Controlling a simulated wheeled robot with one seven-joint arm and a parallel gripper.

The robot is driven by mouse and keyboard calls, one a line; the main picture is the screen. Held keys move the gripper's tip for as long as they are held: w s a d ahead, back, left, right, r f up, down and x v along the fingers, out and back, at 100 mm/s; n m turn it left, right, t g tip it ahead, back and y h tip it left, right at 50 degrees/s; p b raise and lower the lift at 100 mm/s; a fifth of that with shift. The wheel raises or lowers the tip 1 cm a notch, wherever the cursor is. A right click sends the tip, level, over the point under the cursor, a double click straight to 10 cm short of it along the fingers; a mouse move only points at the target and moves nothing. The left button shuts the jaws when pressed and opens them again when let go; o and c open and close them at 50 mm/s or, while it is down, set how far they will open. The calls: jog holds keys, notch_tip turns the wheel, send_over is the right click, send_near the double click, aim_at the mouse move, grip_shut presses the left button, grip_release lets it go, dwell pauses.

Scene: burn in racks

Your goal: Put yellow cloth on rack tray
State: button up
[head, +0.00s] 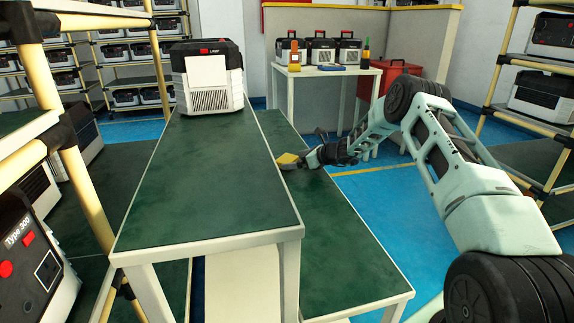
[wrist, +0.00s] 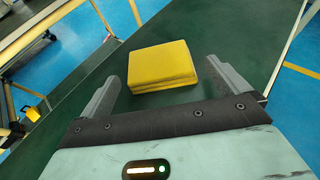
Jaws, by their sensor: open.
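The yellow cloth (wrist: 160,67) is a folded, thick square lying on a green surface in the wrist view. In the head view the yellow cloth (head: 288,159) shows small on the lower green-topped table, beside the taller table's right edge. My gripper (wrist: 160,82) is open, with one finger on each side of the cloth's near part. The fingers look apart from the cloth. In the head view my gripper (head: 300,162) reaches the cloth from the right. Racks with beige poles stand at the left (head: 83,175) and at the right (head: 490,75); which tray is meant I cannot tell.
A white and black box unit (head: 208,77) stands on the taller green table (head: 215,180). The lower table (head: 335,240) is largely clear. A white table (head: 325,72) with several units and bottles, and a red bin (head: 398,72), stand at the back.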

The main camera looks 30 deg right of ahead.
jog(key=shift+x, duration=1.1)
jog(key=c, duration=1)
